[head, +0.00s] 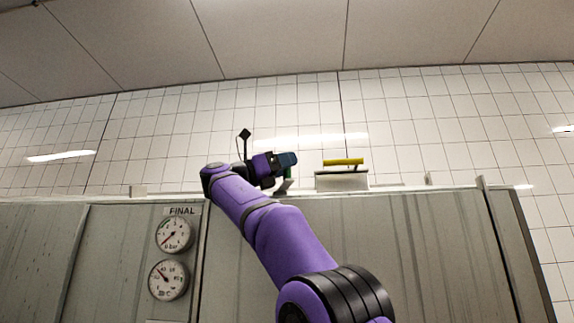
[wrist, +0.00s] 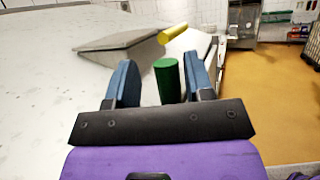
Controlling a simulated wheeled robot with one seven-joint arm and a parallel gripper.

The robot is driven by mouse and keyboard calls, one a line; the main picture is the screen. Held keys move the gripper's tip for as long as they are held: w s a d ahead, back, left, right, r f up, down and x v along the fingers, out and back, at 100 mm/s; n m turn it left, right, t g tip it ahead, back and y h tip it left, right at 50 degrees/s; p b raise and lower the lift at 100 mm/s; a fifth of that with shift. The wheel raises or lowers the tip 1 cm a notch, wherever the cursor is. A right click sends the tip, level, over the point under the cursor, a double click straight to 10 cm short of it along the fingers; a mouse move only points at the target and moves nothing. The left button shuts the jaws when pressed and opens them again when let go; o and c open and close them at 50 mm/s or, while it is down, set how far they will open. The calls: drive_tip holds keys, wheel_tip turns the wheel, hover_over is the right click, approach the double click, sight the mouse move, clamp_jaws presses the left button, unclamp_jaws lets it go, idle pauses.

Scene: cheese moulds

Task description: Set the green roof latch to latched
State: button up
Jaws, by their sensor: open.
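The green roof latch shows in the wrist view as a short green cylinder (wrist: 167,82), standing up between the two blue fingers of my gripper (wrist: 161,72). It is closer to the right finger, with a wider gap on the left. My gripper is open; I cannot tell whether a finger touches the green piece. In the head view my gripper (head: 285,160) is above the top edge of the grey cabinet, and a small part of the green latch (head: 288,173) shows just below it. The latch's base and its set position are hidden.
A yellow bar (head: 343,161) sits above a pale raised block (head: 341,182) right of my gripper; the bar also shows in the wrist view (wrist: 172,33). The grey cabinet front (head: 390,255) carries two round gauges (head: 174,234) under a FINAL label. The pale roof (wrist: 40,100) is clear at left.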

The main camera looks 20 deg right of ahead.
drive_tip(key=v, duration=0.7)
drive_tip(key=shift+f, duration=0.1)
